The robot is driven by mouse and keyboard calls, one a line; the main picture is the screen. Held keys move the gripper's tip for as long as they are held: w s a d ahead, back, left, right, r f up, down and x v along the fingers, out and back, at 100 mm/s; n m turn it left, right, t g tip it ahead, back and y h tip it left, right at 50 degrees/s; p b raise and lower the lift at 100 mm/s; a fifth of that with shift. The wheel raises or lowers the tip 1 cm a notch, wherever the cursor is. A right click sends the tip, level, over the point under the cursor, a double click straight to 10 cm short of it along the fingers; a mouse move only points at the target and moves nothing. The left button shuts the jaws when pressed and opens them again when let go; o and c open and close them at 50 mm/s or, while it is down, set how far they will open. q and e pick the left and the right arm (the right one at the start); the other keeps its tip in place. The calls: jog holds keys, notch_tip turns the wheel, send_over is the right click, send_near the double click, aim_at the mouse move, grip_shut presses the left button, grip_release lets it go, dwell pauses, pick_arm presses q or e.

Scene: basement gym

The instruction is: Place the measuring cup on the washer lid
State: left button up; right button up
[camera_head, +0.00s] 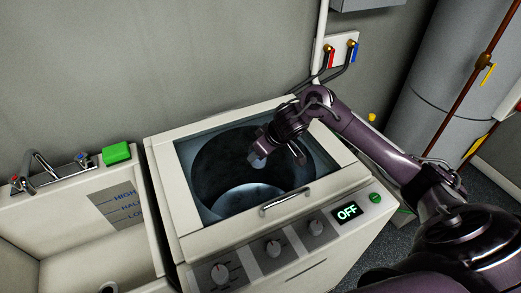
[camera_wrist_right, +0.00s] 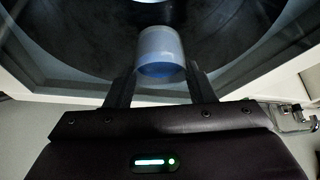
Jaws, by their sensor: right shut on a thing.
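The measuring cup (camera_wrist_right: 161,50) is a small translucent cup with a blue part, held between the two dark fingers in the right wrist view. In the head view it shows as a small pale shape (camera_head: 257,161), mostly hidden by the gripper. My right gripper (camera_head: 263,152) is shut on it, over the middle of the washer top. The washer lid (camera_head: 190,232) has a pale frame, a front handle (camera_head: 286,202) and a large window with the dark drum showing inside. I cannot tell the gap between cup and lid. My left gripper is out of view.
A sink (camera_head: 60,232) with a tap (camera_head: 42,168) and a green sponge-like block (camera_head: 117,152) stands left of the washer. Taps and hoses (camera_head: 340,55) are on the wall behind.

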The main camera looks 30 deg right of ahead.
jog(key=o, duration=1)
jog(key=shift+f, duration=0.1)
jog(key=shift+o, duration=0.2)
jog(key=shift+s+r, duration=0.15)
jog(key=shift+r, duration=0.4)
jog(key=v, duration=1.1)
jog(key=shift+s, duration=0.2)
